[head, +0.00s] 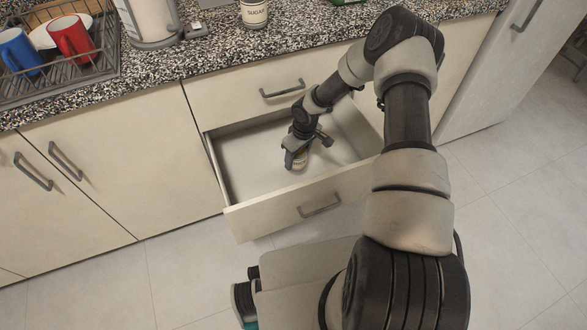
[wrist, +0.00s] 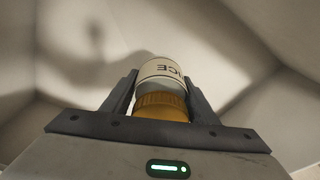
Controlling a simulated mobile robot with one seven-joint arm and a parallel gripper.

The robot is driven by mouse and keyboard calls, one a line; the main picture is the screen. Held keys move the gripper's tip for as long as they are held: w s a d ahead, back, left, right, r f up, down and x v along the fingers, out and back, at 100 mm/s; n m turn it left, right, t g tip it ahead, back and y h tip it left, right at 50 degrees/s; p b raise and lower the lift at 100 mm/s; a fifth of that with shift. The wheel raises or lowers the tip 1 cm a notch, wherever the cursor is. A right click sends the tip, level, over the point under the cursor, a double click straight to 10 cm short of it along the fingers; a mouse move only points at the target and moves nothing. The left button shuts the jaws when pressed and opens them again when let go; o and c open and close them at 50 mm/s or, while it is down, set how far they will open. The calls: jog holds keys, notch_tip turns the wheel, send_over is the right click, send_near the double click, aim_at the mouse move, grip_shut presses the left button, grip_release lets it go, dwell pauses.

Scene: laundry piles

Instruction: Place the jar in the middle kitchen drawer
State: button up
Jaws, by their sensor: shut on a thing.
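The jar (wrist: 160,85) has a white body with a dark label reading "ICE" upside down and a yellow-brown lid. In the wrist view it sits between the two fingers of my gripper (wrist: 160,98), which is shut on it at the lid end. In the head view my gripper (head: 297,150) points down inside the open middle drawer (head: 243,165), and a small part of the jar (head: 300,161) shows under it. The drawer is pulled out and otherwise looks empty. I cannot tell whether the jar touches the drawer floor.
A closed drawer (head: 230,98) is above the open one. On the speckled counter (head: 200,55) are a sugar jar (head: 254,12), a dish rack (head: 90,60) with a red mug (head: 70,36) and a blue mug (head: 20,50). Cupboard doors (head: 120,150) are shut at left.

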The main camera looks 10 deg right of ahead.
jog(key=shift+f+b, duration=0.8)
jog(key=shift+f, duration=2.7)
jog(key=shift+f, duration=0.15)
jog(key=o, duration=1.5)
jog(key=shift+c, duration=0.2)
